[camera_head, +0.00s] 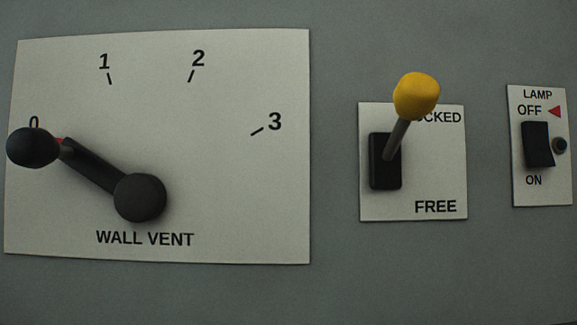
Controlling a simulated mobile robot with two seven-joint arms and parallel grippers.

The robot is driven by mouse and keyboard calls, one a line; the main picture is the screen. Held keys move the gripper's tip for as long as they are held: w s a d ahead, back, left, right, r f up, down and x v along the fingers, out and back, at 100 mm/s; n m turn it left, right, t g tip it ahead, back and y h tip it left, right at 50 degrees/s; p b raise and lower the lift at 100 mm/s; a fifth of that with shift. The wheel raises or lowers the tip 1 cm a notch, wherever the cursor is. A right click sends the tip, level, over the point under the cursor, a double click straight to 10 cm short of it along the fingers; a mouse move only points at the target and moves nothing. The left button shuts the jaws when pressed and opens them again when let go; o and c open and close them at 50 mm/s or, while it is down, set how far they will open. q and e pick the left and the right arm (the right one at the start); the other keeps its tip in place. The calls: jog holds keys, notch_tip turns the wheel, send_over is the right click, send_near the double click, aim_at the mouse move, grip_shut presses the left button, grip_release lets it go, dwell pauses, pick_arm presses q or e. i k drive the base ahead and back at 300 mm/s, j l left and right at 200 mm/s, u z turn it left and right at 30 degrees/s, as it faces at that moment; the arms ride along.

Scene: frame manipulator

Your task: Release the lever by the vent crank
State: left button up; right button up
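The lever (397,140) has a yellow knob (416,96) on a grey rod that rises from a black slot (379,162). It tilts up toward the label ending in "CKED", whose first letters the knob hides. "FREE" is printed at the lower right of its white plate (435,180). The vent crank (95,170) is black, with a round hub at the lower right and a ball knob (32,147) at its outer end. It points up and left to the 0 mark on the "WALL VENT" plate (220,190). Neither of my grippers is in view.
A lamp plate (542,190) is at the right, with a black rocker switch (538,144), a red arrow at "OFF" and a small dark round button or light. The grey wall between the plates is bare. The vent scale also shows 1, 2 and 3.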

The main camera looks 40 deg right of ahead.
aim_at(416, 95)
jog(key=k+z, duration=0.1)
jog(key=z, duration=0.3)
jog(key=l+z, duration=0.1)
jog(key=z, duration=0.3)
jog(key=k+l+z, duration=0.1)
jog(key=z, duration=0.3)
